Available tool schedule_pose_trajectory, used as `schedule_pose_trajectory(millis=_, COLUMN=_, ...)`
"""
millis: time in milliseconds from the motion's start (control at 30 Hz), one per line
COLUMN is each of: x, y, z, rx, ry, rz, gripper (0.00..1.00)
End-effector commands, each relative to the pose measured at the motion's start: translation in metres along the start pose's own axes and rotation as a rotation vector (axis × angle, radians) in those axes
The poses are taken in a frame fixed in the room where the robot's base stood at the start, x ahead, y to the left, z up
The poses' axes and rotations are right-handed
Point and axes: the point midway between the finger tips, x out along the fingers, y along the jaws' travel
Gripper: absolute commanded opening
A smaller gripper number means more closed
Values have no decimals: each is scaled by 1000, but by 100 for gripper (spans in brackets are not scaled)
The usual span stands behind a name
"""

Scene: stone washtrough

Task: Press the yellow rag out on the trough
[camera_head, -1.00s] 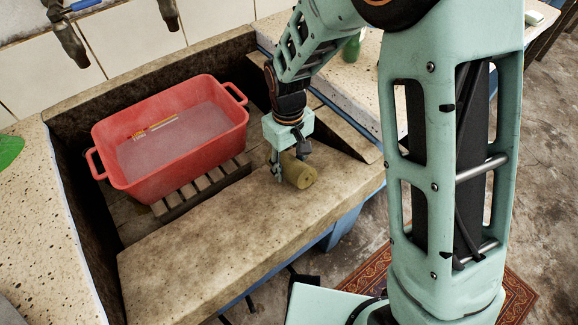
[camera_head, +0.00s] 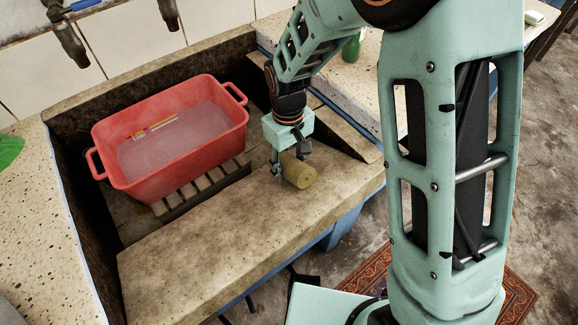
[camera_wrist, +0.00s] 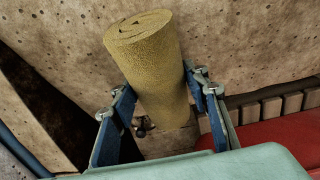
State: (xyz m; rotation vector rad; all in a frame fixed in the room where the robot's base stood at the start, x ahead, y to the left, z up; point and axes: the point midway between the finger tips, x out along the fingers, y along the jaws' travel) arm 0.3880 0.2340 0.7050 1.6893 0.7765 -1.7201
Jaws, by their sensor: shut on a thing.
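The yellow rag (camera_head: 299,171) is a rolled-up cylinder, low over the front stone ledge of the trough (camera_head: 215,225), near its right end. My gripper (camera_head: 291,168) points down and is shut on the rag, one finger on each side. In the wrist view the rag (camera_wrist: 150,65) stands out between the two fingers (camera_wrist: 165,98), with its spiral end away from the palm. I cannot tell whether the rag touches the stone.
A red tub (camera_head: 170,172) with water and a thin striped stick floating in it stands on wooden slats inside the trough, left of my gripper. Two taps (camera_head: 168,14) hang above. Speckled counters (camera_head: 40,215) flank the trough. The ledge left of the rag is bare.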

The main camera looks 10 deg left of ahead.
Motion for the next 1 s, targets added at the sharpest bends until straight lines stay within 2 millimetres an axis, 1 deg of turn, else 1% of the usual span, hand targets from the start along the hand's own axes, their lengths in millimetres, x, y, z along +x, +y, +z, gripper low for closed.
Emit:
schedule_pose_trajectory(millis=33, x=6, y=-1, z=8, rx=1, ry=-22, rz=-5, gripper=13)
schedule_pose_trajectory(millis=367, x=4, y=-1, z=8, rx=1, ry=-22, rz=-5, gripper=13)
schedule_pose_trajectory(millis=1000, x=-58, y=0, z=-21, rx=0, ry=-7, rz=-1, gripper=13)
